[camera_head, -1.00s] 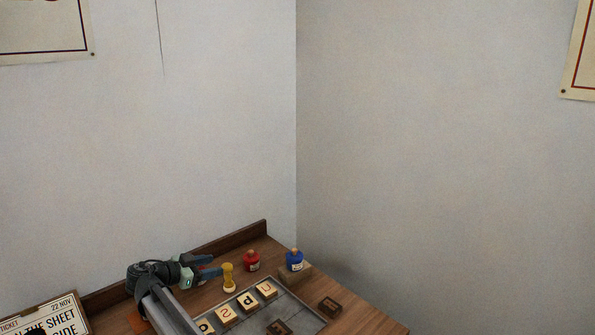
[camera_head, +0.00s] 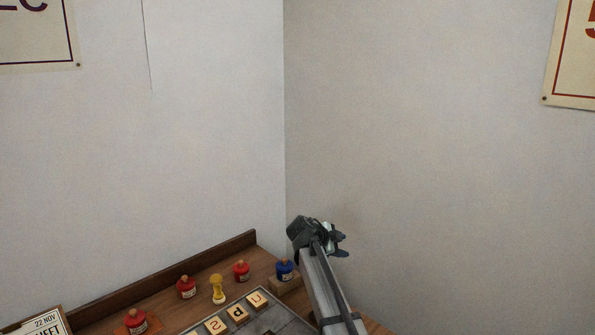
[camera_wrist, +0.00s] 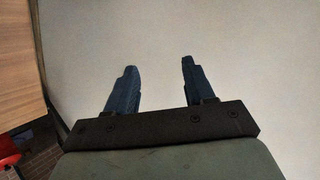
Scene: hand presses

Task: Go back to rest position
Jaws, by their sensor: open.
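My gripper (camera_head: 341,238) is at the right end of the table in the head view, raised near the wall corner. In the wrist view its two dark blue fingers (camera_wrist: 157,85) stand apart with nothing between them, facing a plain wall. My arm comes up from the bottom of the head view and hides part of the table's right side.
On the wooden table (camera_wrist: 18,60) are a grey tray (camera_head: 284,317) with letter blocks (camera_head: 237,314), a yellow stamp-like piece (camera_head: 218,289), several red bottles (camera_head: 186,288) and a blue bottle (camera_head: 285,271). A sign (camera_head: 40,323) stands at the lower left. A red object (camera_wrist: 8,150) shows below the table edge.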

